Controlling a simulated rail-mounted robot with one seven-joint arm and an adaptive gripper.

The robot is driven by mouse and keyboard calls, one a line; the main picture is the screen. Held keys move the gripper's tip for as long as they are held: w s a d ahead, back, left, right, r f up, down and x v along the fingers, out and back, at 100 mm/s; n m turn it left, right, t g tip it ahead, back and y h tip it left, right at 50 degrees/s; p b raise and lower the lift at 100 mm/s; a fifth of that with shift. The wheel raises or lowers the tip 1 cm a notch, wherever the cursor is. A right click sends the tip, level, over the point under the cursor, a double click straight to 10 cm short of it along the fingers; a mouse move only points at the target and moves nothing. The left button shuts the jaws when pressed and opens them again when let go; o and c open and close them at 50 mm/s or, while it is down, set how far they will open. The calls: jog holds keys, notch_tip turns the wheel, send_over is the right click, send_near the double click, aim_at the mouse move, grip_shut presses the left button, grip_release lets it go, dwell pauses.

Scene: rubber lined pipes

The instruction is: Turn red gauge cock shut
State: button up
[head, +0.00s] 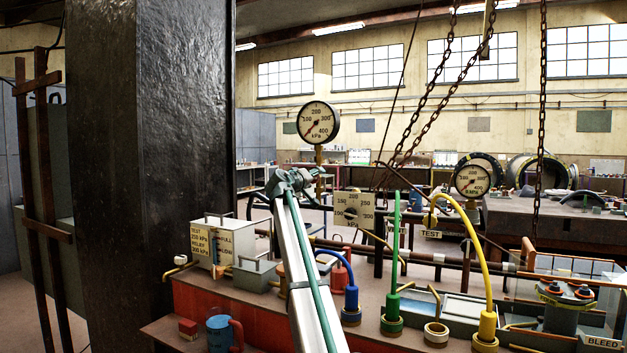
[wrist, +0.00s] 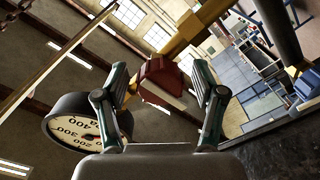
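The red cock handle (wrist: 164,80) shows in the wrist view as a block on brass pipework (wrist: 195,30). My gripper (wrist: 160,72) is open, with one finger on each side of the handle. Gaps show between the handle and both fingers. The round gauge (wrist: 82,128) is at the lower left there, seen upside down. In the head view my gripper (head: 297,179) is beside the brass stem under the tall 400 kPa gauge (head: 318,122). I cannot make out the red handle in the head view; my gripper seems to hide it.
A thick dark column (head: 150,150) stands at the left. Chains (head: 440,100) hang to the right of the gauge. A second gauge (head: 472,180) and a square dial plate (head: 354,210) stand nearby. Blue, green and yellow hoses (head: 470,230) rise from the bench.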

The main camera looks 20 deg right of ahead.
jog(key=v, duration=1.2)
dwell(0.4)
